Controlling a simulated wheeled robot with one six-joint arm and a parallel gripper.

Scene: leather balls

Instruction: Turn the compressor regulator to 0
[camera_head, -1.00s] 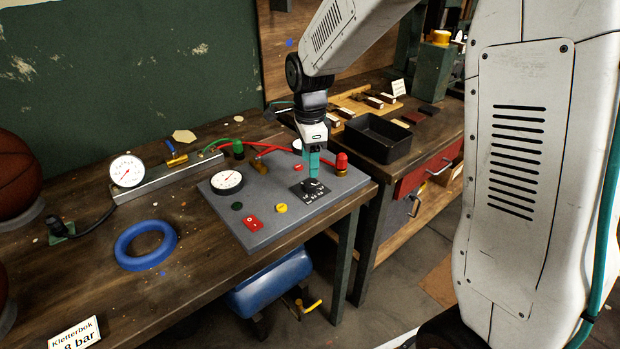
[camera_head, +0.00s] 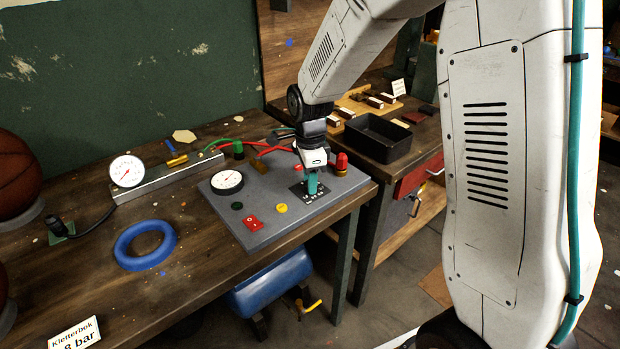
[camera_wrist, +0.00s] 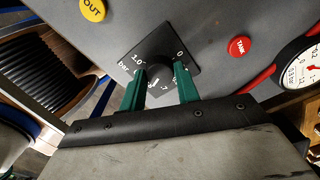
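The regulator is a dark round knob (camera_wrist: 159,76) on a black scale plate (camera_wrist: 158,50) with white marks, among them "0" and "1.0". A pale pointer mark shows on the knob, but its exact setting is hard to read. My gripper (camera_wrist: 160,72) has one green finger on each side of the knob, with the tips close to the plate. Whether the fingers press on the knob or leave a small gap cannot be told. In the head view my gripper (camera_head: 312,186) points down onto the plate and hides the knob. The grey panel (camera_head: 262,222) carries it.
A blue ring (camera_head: 146,245) lies on the bench to the left. A black tray (camera_head: 376,138) stands behind right.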

